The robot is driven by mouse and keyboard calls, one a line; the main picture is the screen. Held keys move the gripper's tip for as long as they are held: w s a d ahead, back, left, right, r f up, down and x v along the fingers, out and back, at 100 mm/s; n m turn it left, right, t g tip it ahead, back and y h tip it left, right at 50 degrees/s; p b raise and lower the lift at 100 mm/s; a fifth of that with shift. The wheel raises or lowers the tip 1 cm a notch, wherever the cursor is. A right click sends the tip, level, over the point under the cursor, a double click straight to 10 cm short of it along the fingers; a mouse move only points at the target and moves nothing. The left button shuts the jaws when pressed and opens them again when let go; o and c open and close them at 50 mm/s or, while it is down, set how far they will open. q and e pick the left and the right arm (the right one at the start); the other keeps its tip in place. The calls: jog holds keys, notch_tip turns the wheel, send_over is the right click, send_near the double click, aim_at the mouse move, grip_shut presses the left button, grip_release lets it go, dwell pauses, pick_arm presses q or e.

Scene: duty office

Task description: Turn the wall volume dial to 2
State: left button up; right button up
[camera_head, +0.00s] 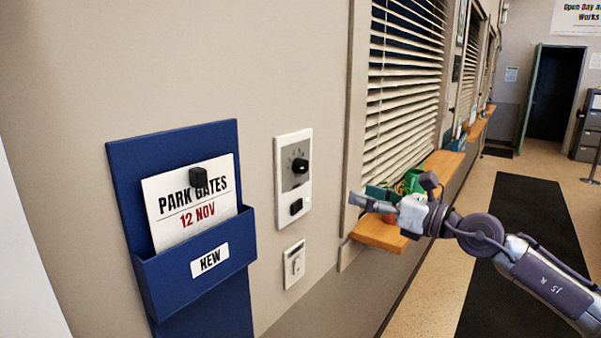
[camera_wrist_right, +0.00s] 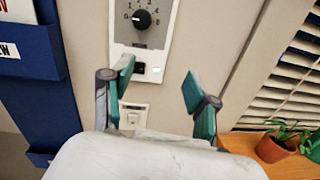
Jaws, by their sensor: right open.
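The volume dial (camera_head: 299,166) is a round black knob on a grey face in a white wall panel (camera_head: 279,185). In the right wrist view the dial (camera_wrist_right: 142,19) shows near the top edge, with small white marks around it. I cannot clearly tell which mark its pointer faces. My right gripper (camera_head: 368,203) is open and empty, right of the panel and apart from it in the head view. In the right wrist view its two teal fingertips (camera_wrist_right: 157,82) stand wide apart, below the dial. My left gripper is not in view.
Below the dial is a black rocker (camera_head: 296,207), and under the panel a white switch (camera_head: 294,265). A blue wall pocket (camera_head: 170,143) with a card hangs to the left. A wooden sill (camera_head: 379,234) with plants (camera_head: 413,181) and window blinds lies to the right.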

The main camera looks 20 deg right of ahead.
aim_at(305, 168)
jog(key=s+a+r+n, duration=0.3)
jog(key=r+n, duration=0.1)
jog(key=p+x, duration=0.6)
jog(key=x, duration=0.6)
jog(key=shift+w+d+f, duration=0.15)
jog(key=shift+w, duration=0.05)
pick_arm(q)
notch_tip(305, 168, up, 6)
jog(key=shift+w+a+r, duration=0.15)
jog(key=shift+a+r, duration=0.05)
pick_arm(e)
jog(key=shift+w+a, duration=0.2)
jog(key=shift+w, duration=0.05)
jog(key=shift+c, duration=0.4)
grip_shut()
